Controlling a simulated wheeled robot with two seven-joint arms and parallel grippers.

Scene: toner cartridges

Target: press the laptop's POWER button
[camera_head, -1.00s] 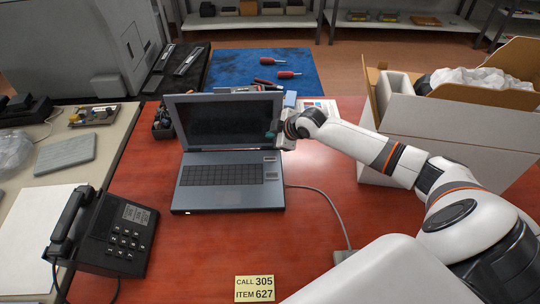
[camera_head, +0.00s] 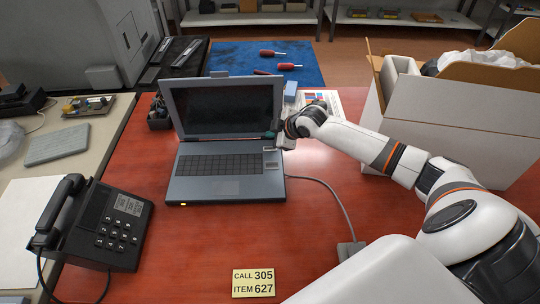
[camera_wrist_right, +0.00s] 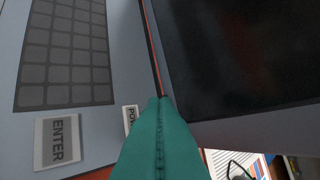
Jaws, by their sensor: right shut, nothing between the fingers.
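The laptop (camera_head: 188,188) stands open on the red table, its dark screen (camera_head: 215,108) raised. It also shows close up in the right wrist view (camera_wrist_right: 95,135). The POWER button (camera_wrist_right: 131,117) lies by the hinge, its label partly hidden behind my teal fingertips. The larger ENTER button (camera_wrist_right: 57,141) is beside it. My right gripper (camera_head: 271,134) is at the right end of the hinge. Its teal fingers (camera_wrist_right: 159,103) are shut together and empty, their tips beside the POWER button; I cannot tell whether they touch it. My left gripper is not in view.
A black telephone (camera_head: 100,225) stands at the left. A white open box (camera_head: 440,125) is at the right, close to my right arm. A cable runs from the laptop to a grey block (camera_head: 351,254). A yellow card (camera_head: 253,282) lies at the front.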

